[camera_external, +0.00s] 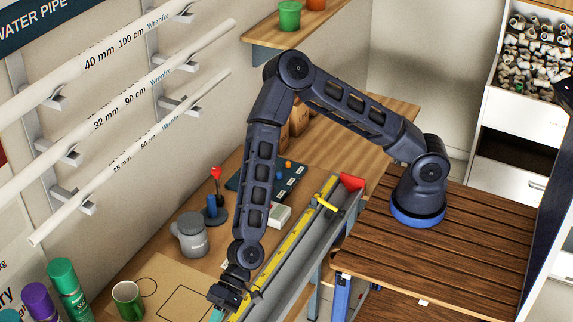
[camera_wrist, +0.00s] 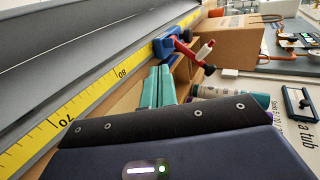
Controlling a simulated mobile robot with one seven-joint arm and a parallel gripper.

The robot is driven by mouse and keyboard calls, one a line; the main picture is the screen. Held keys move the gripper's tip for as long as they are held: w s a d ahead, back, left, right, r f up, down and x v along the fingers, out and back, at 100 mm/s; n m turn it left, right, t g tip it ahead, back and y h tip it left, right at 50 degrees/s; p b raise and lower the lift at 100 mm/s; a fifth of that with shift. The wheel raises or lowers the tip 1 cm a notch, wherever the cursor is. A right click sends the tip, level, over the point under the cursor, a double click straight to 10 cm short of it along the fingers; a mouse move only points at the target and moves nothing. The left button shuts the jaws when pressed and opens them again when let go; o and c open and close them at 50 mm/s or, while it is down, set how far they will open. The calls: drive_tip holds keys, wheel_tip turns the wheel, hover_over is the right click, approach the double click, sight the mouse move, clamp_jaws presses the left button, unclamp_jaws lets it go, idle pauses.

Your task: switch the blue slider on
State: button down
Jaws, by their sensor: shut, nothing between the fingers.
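A dark board (camera_external: 250,177) with small coloured knobs and pale marks lies on the bench beyond the grey mug. A small blue piece at its far edge looks like the blue slider (camera_external: 281,162); it is too small to tell its setting. My gripper (camera_external: 217,313) is low at the near end of the bench, well away from that board. In the wrist view its teal fingers (camera_wrist: 158,72) are together with nothing between them. I cannot make out the blue slider for certain in the wrist view.
A grey trough with a yellow measuring scale (camera_external: 290,248) runs along the bench beside my arm. A grey mug (camera_external: 190,236), a green mug (camera_external: 128,300) and a stand with a red top (camera_external: 216,174) are nearby. A red and blue clamp (camera_wrist: 172,42) and cardboard box (camera_wrist: 228,48) show in the wrist view.

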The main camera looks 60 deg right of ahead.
drive_tip(key=x, duration=0.6)
drive_tip(key=r+x, duration=0.1)
drive_tip(key=x, duration=0.2)
drive_tip(key=shift+a+r, duration=0.1)
drive_tip(key=shift+a, duration=0.85)
drive_tip(key=shift+a, duration=0.1)
drive_tip(key=a, duration=2.4)
drive_tip(key=shift+a, duration=0.2)
drive_tip(key=shift+d, duration=0.15)
